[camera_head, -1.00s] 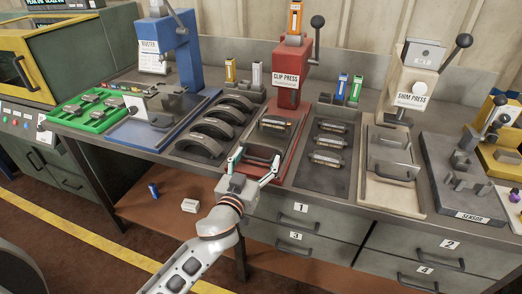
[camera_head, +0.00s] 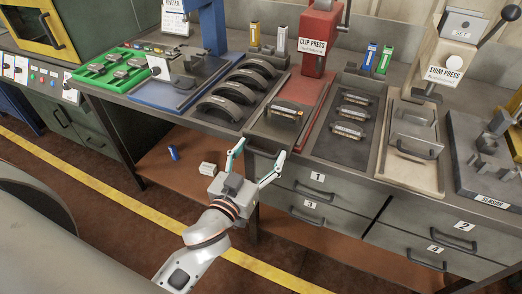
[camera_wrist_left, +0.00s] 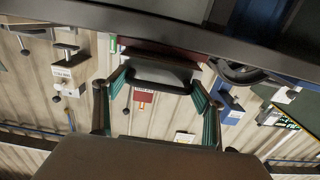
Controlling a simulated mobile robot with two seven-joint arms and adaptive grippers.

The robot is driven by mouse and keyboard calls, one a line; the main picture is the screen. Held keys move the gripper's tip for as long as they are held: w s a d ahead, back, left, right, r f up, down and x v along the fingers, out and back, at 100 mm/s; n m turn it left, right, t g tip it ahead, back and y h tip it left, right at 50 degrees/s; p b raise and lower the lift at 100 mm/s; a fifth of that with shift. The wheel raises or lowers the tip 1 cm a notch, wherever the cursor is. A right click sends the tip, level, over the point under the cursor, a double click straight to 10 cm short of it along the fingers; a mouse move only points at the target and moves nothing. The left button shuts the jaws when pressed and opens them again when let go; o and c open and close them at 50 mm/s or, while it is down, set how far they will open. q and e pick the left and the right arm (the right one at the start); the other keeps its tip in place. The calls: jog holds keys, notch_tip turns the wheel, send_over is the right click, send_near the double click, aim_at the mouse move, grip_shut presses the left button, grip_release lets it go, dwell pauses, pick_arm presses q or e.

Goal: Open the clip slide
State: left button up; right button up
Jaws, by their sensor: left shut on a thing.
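The red clip press (camera_head: 319,30) stands on the bench with its labelled head up. Its grey clip slide (camera_head: 268,122) lies in front on a red base and reaches the bench's front edge, with bare red base (camera_head: 303,88) behind it. A dark part with a clip (camera_head: 285,111) sits in the slide. My left gripper (camera_head: 261,154) is at the slide's front, its fingers around the ends of the handle. In the left wrist view the dark handle bar (camera_wrist_left: 160,78) spans between the green-lined fingers. My right gripper does not show.
A tray with curved brake shoes (camera_head: 240,94) lies left of the slide, and a tray with several clip parts (camera_head: 349,112) lies right. The shim press (camera_head: 443,68) stands further right. Drawers (camera_head: 310,182) and a lower shelf (camera_head: 180,170) lie below the bench.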

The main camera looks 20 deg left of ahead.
pick_arm(q)
jog(key=shift+d+r, duration=0.1)
jog(key=o, duration=1.3)
jog(key=s, duration=1.2)
jog(key=shift+a, duration=0.2)
jog(key=s+f+m+g, duration=0.1)
jog(key=f+g, duration=0.1)
jog(key=f, duration=0.7)
jog(key=s+f+m+g+h, duration=0.1)
jog(key=s+f+g, duration=0.1)
jog(key=f, duration=0.7)
jog(key=s+f+m+g+h, duration=0.1)
jog(key=s+f+m+g, duration=0.1)
jog(key=f, duration=0.7)
jog(key=shift+s+f+g, duration=0.2)
jog(key=shift+f+g, duration=0.1)
jog(key=shift+g, duration=0.4)
